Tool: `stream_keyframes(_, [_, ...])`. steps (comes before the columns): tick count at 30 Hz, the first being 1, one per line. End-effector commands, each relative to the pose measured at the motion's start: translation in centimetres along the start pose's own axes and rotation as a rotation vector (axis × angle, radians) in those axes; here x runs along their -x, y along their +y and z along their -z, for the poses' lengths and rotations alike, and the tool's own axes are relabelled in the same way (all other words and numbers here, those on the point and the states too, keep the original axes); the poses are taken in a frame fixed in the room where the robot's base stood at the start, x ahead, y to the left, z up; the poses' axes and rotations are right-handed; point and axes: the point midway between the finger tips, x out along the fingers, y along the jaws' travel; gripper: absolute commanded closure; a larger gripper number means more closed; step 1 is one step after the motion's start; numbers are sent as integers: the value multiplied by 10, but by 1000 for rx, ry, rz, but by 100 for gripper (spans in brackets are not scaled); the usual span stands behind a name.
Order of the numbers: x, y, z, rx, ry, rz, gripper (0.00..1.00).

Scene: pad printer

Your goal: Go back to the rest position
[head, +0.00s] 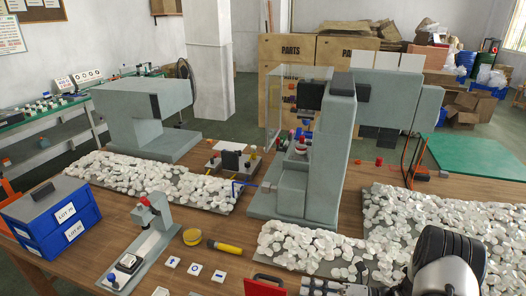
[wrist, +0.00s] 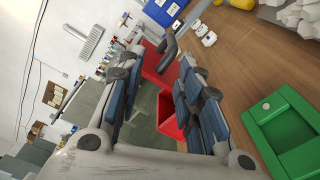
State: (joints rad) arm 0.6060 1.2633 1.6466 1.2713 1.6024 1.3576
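My gripper (wrist: 158,88) shows in the wrist view with its two dark-padded fingers spread apart and nothing between the pads. Past the fingers, lower down, is a red open container (wrist: 170,115) with a dark handle-like part (wrist: 170,45) at its top. In the head view my arm reaches in from the bottom right corner, low over the table's front edge.
The pad printer (head: 318,150) stands mid-table between heaps of white pieces (head: 315,245). A green tray (wrist: 262,130) is right in the wrist view.

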Motion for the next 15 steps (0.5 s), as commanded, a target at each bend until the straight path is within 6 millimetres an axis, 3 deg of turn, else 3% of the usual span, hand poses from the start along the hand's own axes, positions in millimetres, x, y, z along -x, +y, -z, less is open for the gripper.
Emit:
stream_keyframes(6, [-22, 77, -7, 345, 278, 44, 67])
stream_keyframes(15, [-32, 182, 21, 932, 733, 46, 67])
